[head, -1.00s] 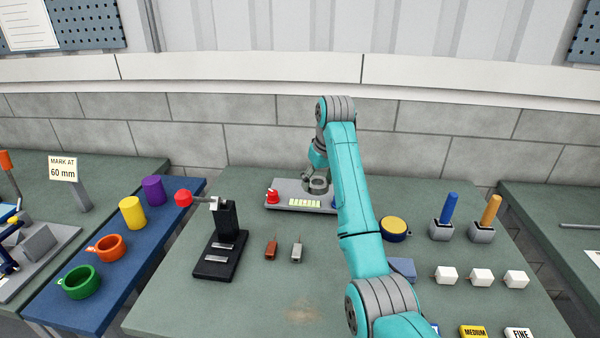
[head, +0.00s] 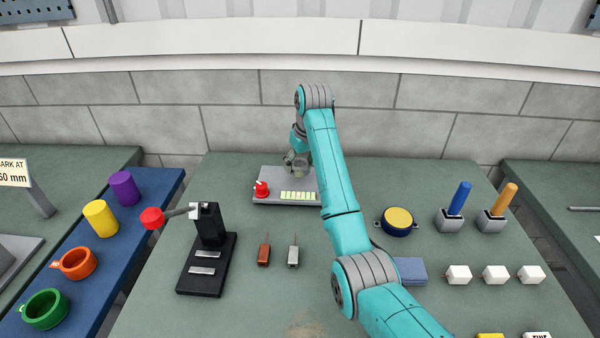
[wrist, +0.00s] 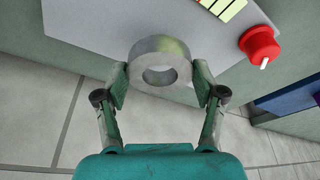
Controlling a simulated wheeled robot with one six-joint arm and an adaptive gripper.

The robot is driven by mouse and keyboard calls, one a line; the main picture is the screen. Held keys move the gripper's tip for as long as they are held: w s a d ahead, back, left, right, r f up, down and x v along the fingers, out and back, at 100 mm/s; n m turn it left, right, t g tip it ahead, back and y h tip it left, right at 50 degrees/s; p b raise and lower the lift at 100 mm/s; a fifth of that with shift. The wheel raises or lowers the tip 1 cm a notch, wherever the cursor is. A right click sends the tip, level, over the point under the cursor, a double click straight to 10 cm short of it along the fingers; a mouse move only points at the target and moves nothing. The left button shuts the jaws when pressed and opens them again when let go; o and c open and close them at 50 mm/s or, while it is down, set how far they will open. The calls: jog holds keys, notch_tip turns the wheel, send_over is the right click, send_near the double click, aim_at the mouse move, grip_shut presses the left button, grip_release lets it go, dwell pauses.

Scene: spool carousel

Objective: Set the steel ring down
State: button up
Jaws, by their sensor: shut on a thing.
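The steel ring (wrist: 160,50) is a thick grey ring with a round hole, held between the fingertips of my gripper (wrist: 160,82) in the wrist view. The fingers press on its opposite sides. It overlaps the edge of a grey plate (wrist: 90,22); I cannot tell whether it touches the plate. In the head view my gripper (head: 298,163) is at the back of this plate (head: 276,176), and the ring (head: 300,173) is small and partly hidden there by my arm.
The plate bears a red knob (head: 262,188) and a strip of pale yellow-green cells (head: 298,196). A black stand (head: 207,262) with a red-tipped arm is at front left. A yellow-topped round tin (head: 397,220) is to the right. Free bench lies in front of the plate.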

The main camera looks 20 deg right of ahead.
aim_at(299, 179)
jog(key=shift+f, duration=1.85)
jog(key=shift+f, duration=0.1)
jog(key=o, duration=1.2)
